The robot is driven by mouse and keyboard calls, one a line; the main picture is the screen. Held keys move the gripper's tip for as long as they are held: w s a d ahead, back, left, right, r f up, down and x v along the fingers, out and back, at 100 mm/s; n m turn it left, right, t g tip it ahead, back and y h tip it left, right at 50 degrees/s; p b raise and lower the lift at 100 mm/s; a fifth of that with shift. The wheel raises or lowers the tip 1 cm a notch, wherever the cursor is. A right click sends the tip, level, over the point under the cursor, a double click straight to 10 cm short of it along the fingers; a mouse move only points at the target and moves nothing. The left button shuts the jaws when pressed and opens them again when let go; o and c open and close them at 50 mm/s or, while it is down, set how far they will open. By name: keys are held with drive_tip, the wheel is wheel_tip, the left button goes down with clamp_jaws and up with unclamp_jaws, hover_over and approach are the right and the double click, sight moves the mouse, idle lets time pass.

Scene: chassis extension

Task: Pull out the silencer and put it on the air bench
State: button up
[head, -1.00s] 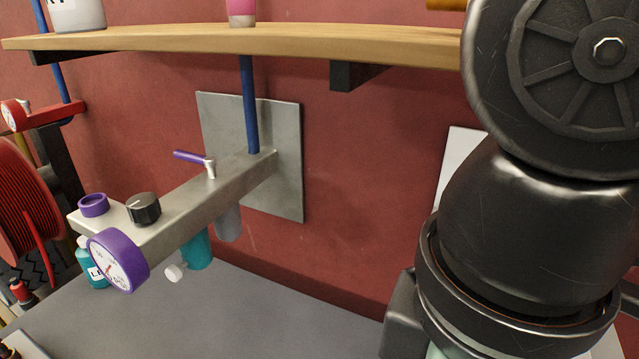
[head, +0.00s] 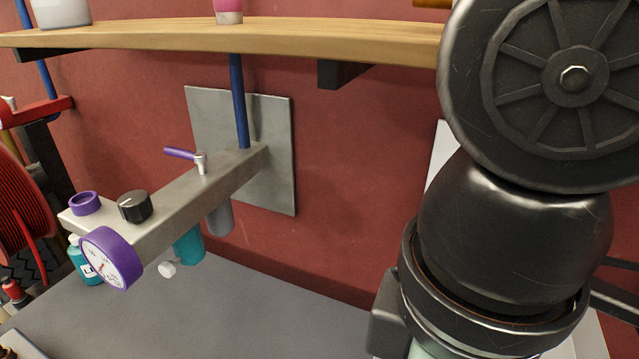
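My gripper is not in view; only a large black part, which looks like my own arm, fills the right side. I cannot pick out the silencer for certain in this view. A grey bench top (head: 255,305) lies along the red wall; it may be the air bench. Above it a metal air block (head: 185,205) juts from a wall plate (head: 275,155). It carries a purple-rimmed gauge (head: 110,258), a black knob (head: 134,206), a purple ring (head: 85,203) and a purple-handled valve (head: 185,155). A teal cup (head: 188,247) and a grey cup (head: 219,217) hang under it.
A wooden shelf (head: 300,40) runs above the air block, with a white container (head: 60,12) and a pink-and-white one (head: 229,12) on it. A teal bottle (head: 86,262) and a red hose reel (head: 25,205) are at left. The bench's middle front looks clear.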

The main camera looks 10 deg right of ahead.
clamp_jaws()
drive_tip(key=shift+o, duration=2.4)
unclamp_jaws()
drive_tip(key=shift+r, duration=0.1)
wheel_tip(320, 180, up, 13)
drive_tip(key=p, duration=1.3)
